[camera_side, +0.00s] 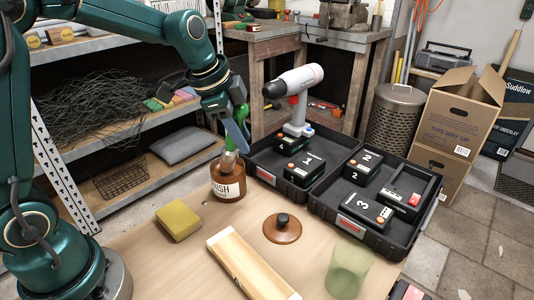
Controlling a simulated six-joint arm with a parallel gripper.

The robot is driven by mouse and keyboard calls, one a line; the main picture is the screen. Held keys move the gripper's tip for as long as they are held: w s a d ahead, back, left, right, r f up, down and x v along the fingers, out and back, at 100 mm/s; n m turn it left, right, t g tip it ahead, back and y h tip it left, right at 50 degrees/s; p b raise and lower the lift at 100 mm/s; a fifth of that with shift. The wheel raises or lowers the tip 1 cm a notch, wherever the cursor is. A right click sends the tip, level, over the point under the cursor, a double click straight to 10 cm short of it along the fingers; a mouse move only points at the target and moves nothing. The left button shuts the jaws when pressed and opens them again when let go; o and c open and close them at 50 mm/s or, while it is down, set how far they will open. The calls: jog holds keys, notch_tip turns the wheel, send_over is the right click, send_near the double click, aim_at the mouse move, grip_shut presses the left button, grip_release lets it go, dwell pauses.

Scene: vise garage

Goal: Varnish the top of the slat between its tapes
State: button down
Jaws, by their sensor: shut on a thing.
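The slat (245,268) is a long pale wooden strip lying flat at the front of the table, running toward the lower right; I cannot make out its tapes clearly. An amber varnish jar (228,187) stands open behind it, with a light label. My gripper (236,126) is above the jar, shut on a green-handled brush (229,144). The brush points down at the jar's mouth; its bristles are hidden, and I cannot tell how deep they reach. A brown lid with a black knob (282,227) lies on the table right of the jar.
A yellow sponge (178,220) lies left of the slat, and a translucent green cup (349,266) stands to its right. Black trays (315,199) with a drill (295,95) and numbered batteries stand behind the lid. Shelves (125,145) are at the left. Bare tabletop surrounds the slat.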

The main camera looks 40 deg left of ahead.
jog(key=shift+r, duration=3.45)
jog(key=shift+d+r, duration=0.25)
jog(key=shift+d, duration=0.1)
jog(key=s+a+f+n+g+y, duration=0.1)
jog(key=s+a+f+n+y, duration=0.1)
jog(key=s+n, duration=0.7)
jog(key=shift+s+a+f+n+y, duration=0.15)
jog(key=shift+s+f+n+y, duration=0.1)
jog(key=shift+f+n+y, duration=0.5)
